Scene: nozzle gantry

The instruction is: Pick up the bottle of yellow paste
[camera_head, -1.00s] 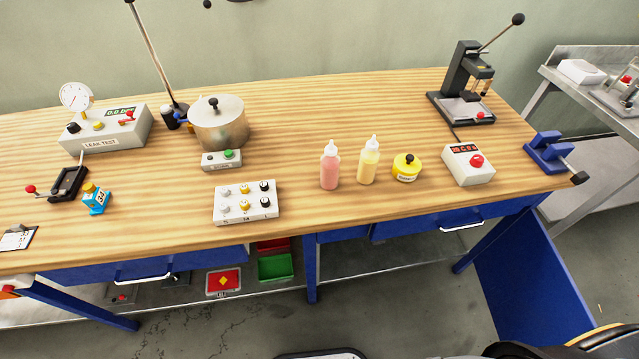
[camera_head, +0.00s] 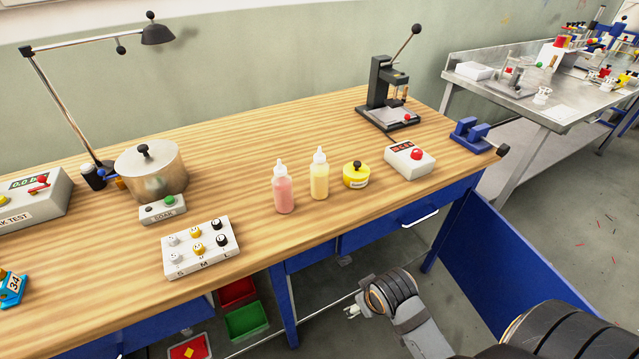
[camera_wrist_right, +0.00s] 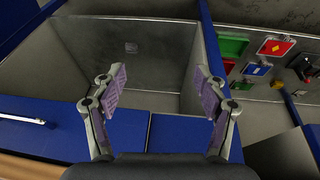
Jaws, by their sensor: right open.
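The bottle of yellow paste (camera_head: 319,176) stands upright on the wooden bench, with a pale tapered nozzle on top. A similar bottle of pink paste (camera_head: 283,190) stands just left of it, apart from it. My right gripper (camera_wrist_right: 158,100) is open and empty in the right wrist view, with its two padded fingers spread. In the head view my right arm comes in at the lower right, in front of the bench and below its top, well away from the bottles. The bottle is not in the right wrist view. My left gripper is not seen.
A yellow tub (camera_head: 356,178) and a white box with a red button (camera_head: 410,161) stand right of the bottle. A white block with knobs (camera_head: 200,250) and a pot (camera_head: 152,175) are to the left. The bench top (camera_head: 270,140) behind the bottles is clear.

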